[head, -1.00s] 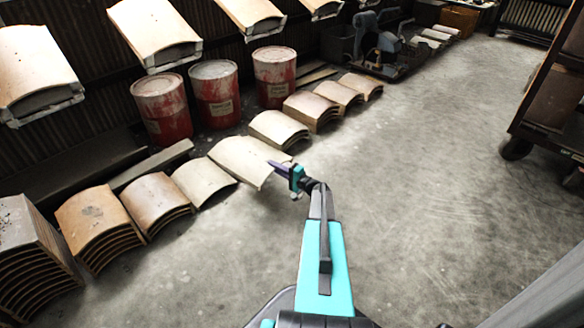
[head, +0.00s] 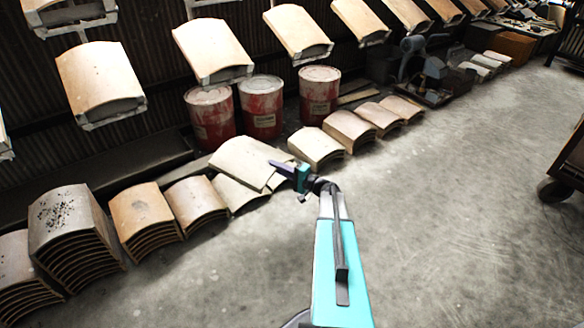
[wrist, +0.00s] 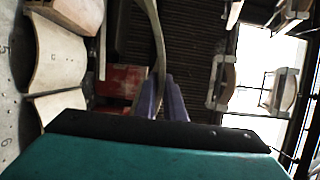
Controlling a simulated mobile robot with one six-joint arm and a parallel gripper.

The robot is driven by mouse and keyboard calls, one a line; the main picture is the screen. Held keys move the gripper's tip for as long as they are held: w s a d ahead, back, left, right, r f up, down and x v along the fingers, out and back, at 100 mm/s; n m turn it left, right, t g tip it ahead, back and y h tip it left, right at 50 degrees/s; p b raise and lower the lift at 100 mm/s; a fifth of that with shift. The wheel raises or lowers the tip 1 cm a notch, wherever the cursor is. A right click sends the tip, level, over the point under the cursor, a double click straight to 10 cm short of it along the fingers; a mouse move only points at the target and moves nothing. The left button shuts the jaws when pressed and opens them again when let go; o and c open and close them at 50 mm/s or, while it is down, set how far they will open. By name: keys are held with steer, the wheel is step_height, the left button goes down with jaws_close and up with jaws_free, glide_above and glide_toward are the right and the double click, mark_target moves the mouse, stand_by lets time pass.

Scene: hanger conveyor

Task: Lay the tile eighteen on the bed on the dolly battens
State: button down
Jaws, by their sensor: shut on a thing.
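My gripper (head: 283,166) is shut on a pale curved tile (head: 240,158), gripping it by its right edge. The tile is held out to the left of the gripper, over the row of tile stacks. It partly hides a pale tile (head: 238,192) beneath it. I cannot tell from the head view how large the gap between them is. In the wrist view the held tile (wrist: 154,40) shows edge-on as a thin curved strip between the purple fingers. No number can be read on it. A dolly with battens cannot be made out.
Tile stacks (head: 70,232) line the floor to the left and more (head: 350,128) to the right. Red drums (head: 261,108) stand behind. Tiles hang on carriers (head: 100,82) above. A wheeled cart (head: 568,165) is at far right. The floor (head: 440,220) between is clear.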

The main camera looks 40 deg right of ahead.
steer(key=s+a+r+n+g+y+p, duration=0.2)
steer(key=a+r+p, duration=0.6)
steer(key=a+r, duration=0.6)
steer(key=s+a+r+n+g+y+p, duration=0.2)
steer(key=a+r+p, duration=0.7)
steer(key=a+r, duration=0.5)
steer(key=s+a+r+n+g+y+p, duration=0.2)
steer(key=a+r+y+p, duration=0.3)
steer(key=a+r+p, duration=0.4)
steer(key=a+r+n+g, duration=0.1)
steer(key=a+r, duration=0.4)
steer(key=r, duration=0.3)
steer(key=shift+r+n+y, duration=0.2)
steer(key=shift+n+y, duration=0.1)
steer(key=shift+a, duration=0.15)
